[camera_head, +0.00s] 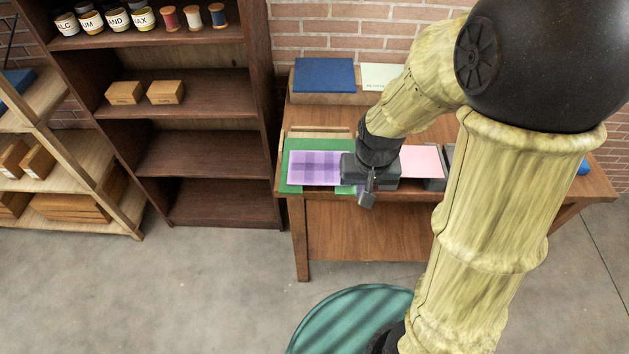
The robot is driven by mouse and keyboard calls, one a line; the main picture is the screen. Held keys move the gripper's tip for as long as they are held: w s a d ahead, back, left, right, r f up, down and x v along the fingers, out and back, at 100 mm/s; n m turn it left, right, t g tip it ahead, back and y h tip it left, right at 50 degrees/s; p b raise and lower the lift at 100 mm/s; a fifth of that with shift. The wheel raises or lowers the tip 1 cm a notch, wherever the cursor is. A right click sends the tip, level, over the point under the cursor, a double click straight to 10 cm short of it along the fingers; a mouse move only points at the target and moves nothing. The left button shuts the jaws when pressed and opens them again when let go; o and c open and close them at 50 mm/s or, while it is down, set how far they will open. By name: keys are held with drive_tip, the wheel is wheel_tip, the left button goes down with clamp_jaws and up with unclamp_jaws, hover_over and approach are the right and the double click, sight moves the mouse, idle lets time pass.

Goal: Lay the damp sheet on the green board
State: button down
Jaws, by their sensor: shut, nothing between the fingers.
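The green board (318,144) lies at the left end of the wooden table. A lavender sheet (313,168) with darker crossing bands lies on the board, and green shows around it. The sheet's right end is hidden by my gripper. A pink sheet (422,160) lies to the right on a grey block or tray (437,184). I cannot tell from the look alone which sheet is damp. My gripper (366,198) is shut and empty at the table's front edge, by the right side of the green board. Its wrist hides what lies between the two sheets.
A blue book or pad (324,74) and a pale green labelled one (379,76) are at the table's back. A dark shelf unit (205,150) with jars, spools and boxes stands left. My arm hides much of the table's right side. Something blue (584,168) shows far right.

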sight(319, 167)
drive_tip(key=w+a+f+g+p, duration=0.1)
drive_tip(key=w+a+f+p, duration=0.1)
drive_tip(key=a, duration=0.8)
drive_tip(key=shift+w+a+g+p, duration=0.15)
drive_tip(key=shift+w+g+p, duration=0.15)
drive_tip(key=shift+w+p, duration=0.75)
drive_tip(key=shift+w, duration=0.2)
drive_tip(key=w+f+p, duration=0.3)
drive_tip(key=w+f, duration=0.1)
drive_tip(key=f, duration=0.5)
drive_tip(key=shift+f+p, duration=0.35)
drive_tip(key=shift+f, duration=0.05)
drive_tip(key=shift+w, duration=0.1)
